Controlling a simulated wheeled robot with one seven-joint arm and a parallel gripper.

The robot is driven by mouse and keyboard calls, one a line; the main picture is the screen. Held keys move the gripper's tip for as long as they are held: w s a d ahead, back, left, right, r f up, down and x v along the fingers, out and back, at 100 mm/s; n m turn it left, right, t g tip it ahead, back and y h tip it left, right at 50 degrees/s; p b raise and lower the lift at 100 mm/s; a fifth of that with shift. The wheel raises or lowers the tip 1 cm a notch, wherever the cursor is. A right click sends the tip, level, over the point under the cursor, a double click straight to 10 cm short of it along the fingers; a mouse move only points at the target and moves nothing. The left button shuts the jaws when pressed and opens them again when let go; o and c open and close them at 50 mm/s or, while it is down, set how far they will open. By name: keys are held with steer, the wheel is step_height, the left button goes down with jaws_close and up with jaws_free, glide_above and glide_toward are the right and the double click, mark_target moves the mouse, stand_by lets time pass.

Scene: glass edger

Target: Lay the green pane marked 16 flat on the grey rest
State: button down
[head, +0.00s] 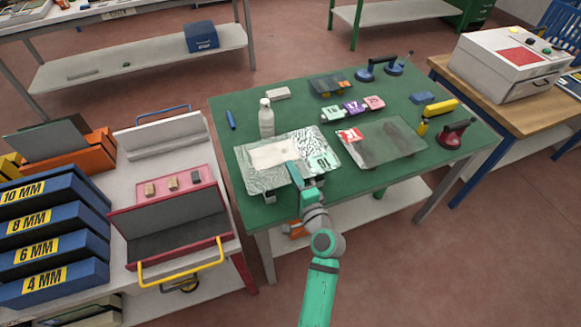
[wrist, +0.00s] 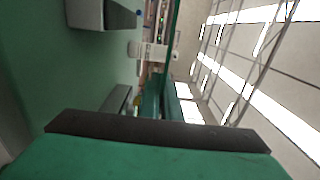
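In the wrist view a dark band and green body fill the bottom, and a grey block (wrist: 100,14) stands on the table. Whether the fingers grip the pane is not shown.
A white bottle (head: 266,118) stands just behind the pane. A second pane with a red label (head: 385,143) lies to the right.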

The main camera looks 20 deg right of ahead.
steer(key=shift+w+d+f, duration=0.1)
steer(key=shift+f, duration=2.45)
steer(key=shift+f, duration=0.4)
steer(key=c, duration=1.9)
jaws_free()
steer(key=shift+f, duration=0.15)
steer(key=s, duration=1.1)
steer(key=shift+d, duration=0.15)
steer(key=shift+w, duration=0.1)
